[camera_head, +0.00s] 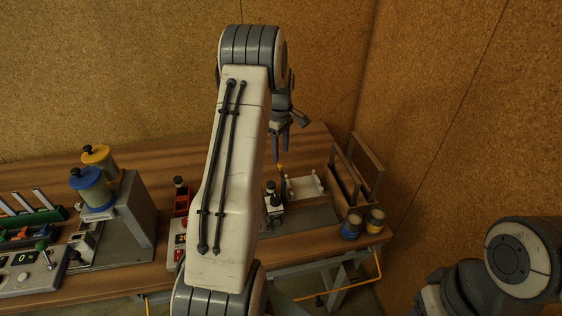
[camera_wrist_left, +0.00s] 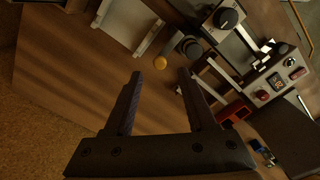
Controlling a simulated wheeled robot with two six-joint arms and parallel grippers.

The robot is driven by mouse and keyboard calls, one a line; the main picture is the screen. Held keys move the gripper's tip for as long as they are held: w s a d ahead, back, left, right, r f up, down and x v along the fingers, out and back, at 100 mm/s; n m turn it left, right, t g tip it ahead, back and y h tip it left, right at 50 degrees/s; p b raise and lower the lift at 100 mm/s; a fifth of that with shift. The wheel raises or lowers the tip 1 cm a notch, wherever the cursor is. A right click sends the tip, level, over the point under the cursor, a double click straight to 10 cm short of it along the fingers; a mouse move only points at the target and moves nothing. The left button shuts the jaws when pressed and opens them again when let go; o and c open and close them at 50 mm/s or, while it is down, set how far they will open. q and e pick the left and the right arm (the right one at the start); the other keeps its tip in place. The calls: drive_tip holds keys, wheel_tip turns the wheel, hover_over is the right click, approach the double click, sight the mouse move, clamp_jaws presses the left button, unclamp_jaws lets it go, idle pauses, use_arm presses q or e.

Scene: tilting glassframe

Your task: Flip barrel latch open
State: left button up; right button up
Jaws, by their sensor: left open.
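My left gripper (camera_head: 280,152) hangs open and empty, fingers down, above the back of the workbench. Its open fingers also show in the left wrist view (camera_wrist_left: 160,74). My forearm hides part of the bench. My right gripper is out of view.
An upright wooden frame (camera_head: 357,168) and two tins (camera_head: 352,226) stand right. A red device (camera_head: 181,199) and canisters (camera_head: 92,189) are left. Cork walls close the back and right.

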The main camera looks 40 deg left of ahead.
sight(281, 164)
use_arm(q)
wheel_tip(281, 164, up, 6)
drive_tip(key=shift+f+b, duration=0.1)
drive_tip(key=shift+b, duration=0.45)
